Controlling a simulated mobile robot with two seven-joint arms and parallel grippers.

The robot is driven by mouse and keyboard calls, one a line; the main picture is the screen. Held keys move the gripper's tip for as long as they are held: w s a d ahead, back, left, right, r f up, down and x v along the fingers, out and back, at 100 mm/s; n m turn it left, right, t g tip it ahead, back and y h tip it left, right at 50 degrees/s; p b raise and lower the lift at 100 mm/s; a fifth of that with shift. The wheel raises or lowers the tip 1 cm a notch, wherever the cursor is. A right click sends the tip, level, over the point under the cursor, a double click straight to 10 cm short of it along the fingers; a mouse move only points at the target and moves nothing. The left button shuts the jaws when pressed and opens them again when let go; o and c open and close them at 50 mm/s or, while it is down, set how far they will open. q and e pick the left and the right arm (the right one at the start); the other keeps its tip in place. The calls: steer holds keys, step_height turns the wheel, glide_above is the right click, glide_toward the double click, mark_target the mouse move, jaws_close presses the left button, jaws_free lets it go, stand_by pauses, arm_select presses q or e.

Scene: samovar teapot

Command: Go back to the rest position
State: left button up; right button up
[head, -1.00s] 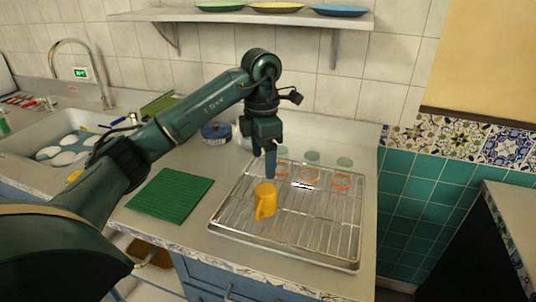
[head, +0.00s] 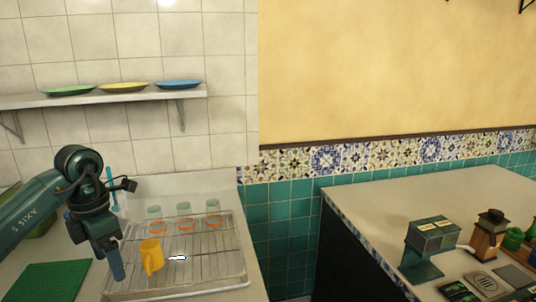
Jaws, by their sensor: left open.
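My left gripper (head: 117,270) hangs at the lower left of the head view, pointing down, beside the left edge of the metal drying rack. It is open, and I see nothing between its fingers. A yellow mug (head: 151,256) stands on the rack (head: 213,268), to the right of the gripper and apart from it in the picture. Several glasses with orange rings (head: 184,224) stand at the back of the rack. My right gripper is not in view.
A green mat (head: 45,283) lies left of the rack. A shelf (head: 110,97) with plates hangs above. At right, a separate counter (head: 415,195) holds a boxy green device (head: 432,236), a grinder (head: 489,228) and green items. A gap separates the counters.

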arm_select(q)
steer(key=s+d+f+m+g+h, duration=0.15)
steer(key=d+f+h, duration=0.45)
steer(key=d, duration=0.7)
steer(key=s+d+r+n+t+h+p, duration=0.1)
steer(key=s+d+r+n+t+h, duration=0.2)
steer(key=d+n+h, duration=0.35)
steer(key=s+d+r+n+t+h+p, duration=0.1)
steer(key=s+d+n+t+h, duration=0.2)
steer(key=d+n+t+h, duration=0.35)
steer(key=a+f+n+t+y, duration=0.5)
steer(key=f+n+t+y, duration=0.45)
steer(key=n, duration=0.95)
steer(key=s+a+f+n+g+y, duration=0.4)
steer(key=s+f+n+g+y, duration=0.2)
steer(key=s+f+n, duration=0.4)
step_height(320, 180, down, 4)
steer(key=shift+s+a+r+g+p, duration=0.15)
steer(key=shift+s+g+p, duration=0.25)
steer(key=shift+s, duration=0.45)
steer(key=shift+y, duration=0.25)
steer(key=shift+c, duration=0.2)
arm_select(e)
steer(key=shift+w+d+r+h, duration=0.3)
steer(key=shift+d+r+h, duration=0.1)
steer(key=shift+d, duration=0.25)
